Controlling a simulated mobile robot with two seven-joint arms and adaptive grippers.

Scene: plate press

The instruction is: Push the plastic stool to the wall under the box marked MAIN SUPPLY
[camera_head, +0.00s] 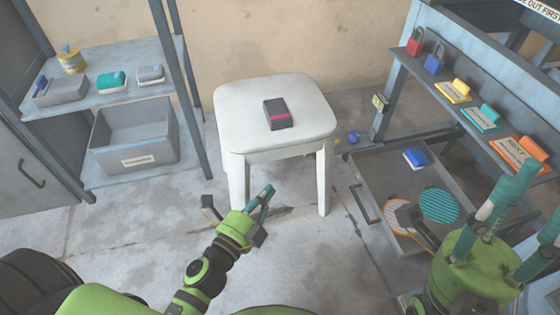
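The white plastic stool (228,110) stands upright in the middle of the floor, in front of the beige wall (290,40). A dark grey block with a pink stripe (277,114) lies on its seat. My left gripper (265,195) is in front of the stool, and its fingers look close together. I cannot tell whether they are shut or seen edge-on, or whether they touch the stool. No box marked MAIN SUPPLY is in view.
A blue-grey shelf (112,65) with a grey bin (133,130) stands left of the stool. A rack (480,65) with padlocks and tags stands to the right. Small blue items lie on the floor right of the stool.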

